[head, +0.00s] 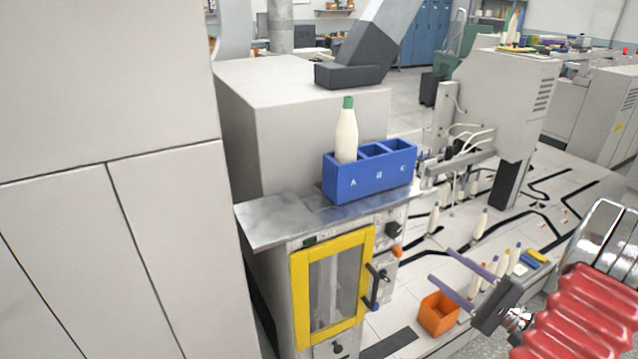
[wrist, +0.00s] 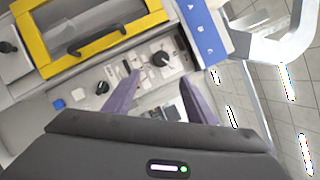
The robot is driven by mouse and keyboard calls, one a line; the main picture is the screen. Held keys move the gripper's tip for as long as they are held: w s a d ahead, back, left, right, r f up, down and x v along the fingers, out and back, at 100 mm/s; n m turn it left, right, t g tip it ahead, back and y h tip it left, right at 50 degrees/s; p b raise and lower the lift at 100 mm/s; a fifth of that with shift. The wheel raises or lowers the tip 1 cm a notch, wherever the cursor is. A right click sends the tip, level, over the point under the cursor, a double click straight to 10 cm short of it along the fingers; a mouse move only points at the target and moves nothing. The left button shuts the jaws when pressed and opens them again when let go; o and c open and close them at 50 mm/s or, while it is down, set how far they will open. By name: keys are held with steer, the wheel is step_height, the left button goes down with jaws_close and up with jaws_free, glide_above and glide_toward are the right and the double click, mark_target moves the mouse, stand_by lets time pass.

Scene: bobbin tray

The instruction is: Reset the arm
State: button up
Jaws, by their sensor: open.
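My gripper (head: 456,272) is at the lower right of the head view, in front of and to the right of the machine with the yellow-framed door. Its two purple fingers are apart, with nothing between them. In the wrist view the open fingers (wrist: 151,97) show over the machine's panel of knobs. The blue tray (head: 370,184), marked A, B and C, stands on the metal top of the machine. A cream bobbin with a green tip (head: 347,132) stands upright in compartment A. Compartments B and C look empty. The tray also shows in the wrist view (wrist: 203,38).
The yellow-framed door (head: 298,300) looks closed. A large grey cabinet (head: 100,100) fills the left side.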

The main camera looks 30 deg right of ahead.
steer(key=s+a+f+g+y, duration=0.1)
steer(key=s+a+f+g, duration=0.1)
steer(key=a+f+g, duration=0.4)
steer(key=s+a+f+n+g+h, duration=0.1)
steer(key=s+a+n+g, duration=0.1)
steer(key=a+n+g, duration=0.4)
steer(key=s+a+n+g+h, duration=0.1)
steer(key=s+a+g, duration=0.1)
steer(key=a+g, duration=0.45)
steer(key=w+a+r+n+t+h, duration=0.2)
steer(key=a+r+n+t+h, duration=0.3)
steer(key=a+r+n, duration=0.8)
steer(key=a+r+h, duration=0.1)
steer(key=a+r, duration=0.1)
steer(key=a, duration=0.3)
steer(key=shift+a+r, duration=0.2)
steer(key=shift+r, duration=0.1)
steer(key=shift+w+d, duration=0.1)
stand_by(0.7)
